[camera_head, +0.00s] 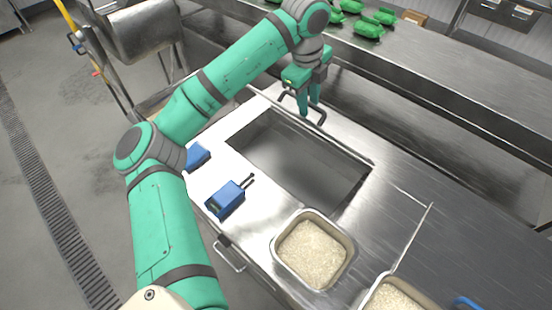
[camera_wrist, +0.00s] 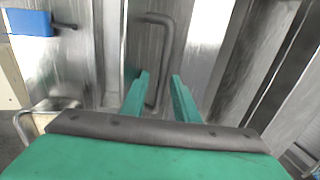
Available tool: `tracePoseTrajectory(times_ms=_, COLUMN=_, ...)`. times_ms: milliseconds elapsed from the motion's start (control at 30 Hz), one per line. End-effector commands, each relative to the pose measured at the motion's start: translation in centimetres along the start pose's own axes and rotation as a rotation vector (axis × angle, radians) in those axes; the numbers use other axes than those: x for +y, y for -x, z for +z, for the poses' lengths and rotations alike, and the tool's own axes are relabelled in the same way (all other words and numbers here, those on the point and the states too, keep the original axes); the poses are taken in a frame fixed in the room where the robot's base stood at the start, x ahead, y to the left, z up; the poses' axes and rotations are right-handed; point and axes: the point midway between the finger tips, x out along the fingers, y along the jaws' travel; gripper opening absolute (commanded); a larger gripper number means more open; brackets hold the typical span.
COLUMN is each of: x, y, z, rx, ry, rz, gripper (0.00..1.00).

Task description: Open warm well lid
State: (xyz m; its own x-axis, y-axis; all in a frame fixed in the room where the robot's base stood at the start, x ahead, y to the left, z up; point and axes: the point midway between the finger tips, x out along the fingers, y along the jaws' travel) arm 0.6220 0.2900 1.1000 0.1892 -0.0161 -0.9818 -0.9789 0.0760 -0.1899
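The warm well (camera_head: 300,160) is a rectangular recess in the steel counter, and its dark interior is visible in the head view. A dark U-shaped handle (camera_head: 321,117) stands at its back edge, and it also shows in the wrist view (camera_wrist: 153,62). The lid itself is hard to make out from the steel around the handle, and I cannot tell its angle. My gripper (camera_head: 309,110) points down at the handle. In the wrist view, my gripper (camera_wrist: 160,90) has its fingers apart, with one end of the handle between them. No grip on it is visible.
Two blue devices lie left of the well, the nearer (camera_head: 226,199) with dark prongs. Green packs (camera_head: 369,27) lie on the back shelf. The right counter is mostly clear.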

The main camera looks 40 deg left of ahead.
Motion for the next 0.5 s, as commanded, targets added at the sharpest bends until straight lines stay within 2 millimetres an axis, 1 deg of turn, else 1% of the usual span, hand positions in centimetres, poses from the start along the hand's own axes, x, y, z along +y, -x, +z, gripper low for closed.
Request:
tracePoseTrajectory(times_ms=33, x=0.9, y=-0.3, z=0.1, rx=-0.001, ry=0.001, rz=-0.002, gripper=0.29)
tracePoseTrajectory(times_ms=267, x=4.2, y=-1.9, z=0.2, rx=-0.003, ry=0.001, rz=-0.005, gripper=0.29)
tracePoseTrajectory(times_ms=500, x=7.6, y=-4.1, z=0.2, rx=-0.003, ry=0.001, rz=-0.004, gripper=0.29)
